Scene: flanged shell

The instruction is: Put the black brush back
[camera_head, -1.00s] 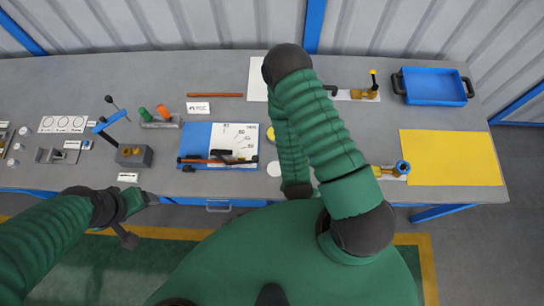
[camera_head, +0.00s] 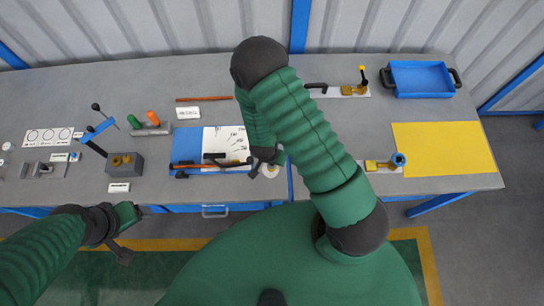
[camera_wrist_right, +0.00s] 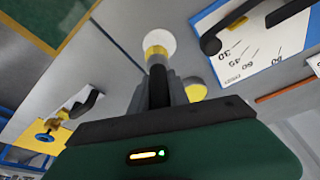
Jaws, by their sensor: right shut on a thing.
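My right gripper (camera_wrist_right: 158,92) is shut on the black brush (camera_wrist_right: 157,65), seen in the right wrist view with a dark handle, a yellow band and a pale round tip pointing away from the jaws. In the head view my right gripper (camera_head: 263,157) is over the table, just right of the blue board with the white angle sheet (camera_head: 226,137); my arm hides part of this area. A pale round spot (camera_head: 270,171) shows beside the gripper; I cannot tell there whether it is the brush tip. My left gripper (camera_head: 124,236) is open and empty in front of the table.
A black-handled tool lies across the blue board (camera_head: 186,147). A grey block with brass parts (camera_head: 124,164) stands left. Brass valves (camera_head: 385,164) stand right, near a yellow sheet (camera_head: 443,149) and a blue tray (camera_head: 422,80). A yellow disc (camera_wrist_right: 196,91) shows behind the jaws.

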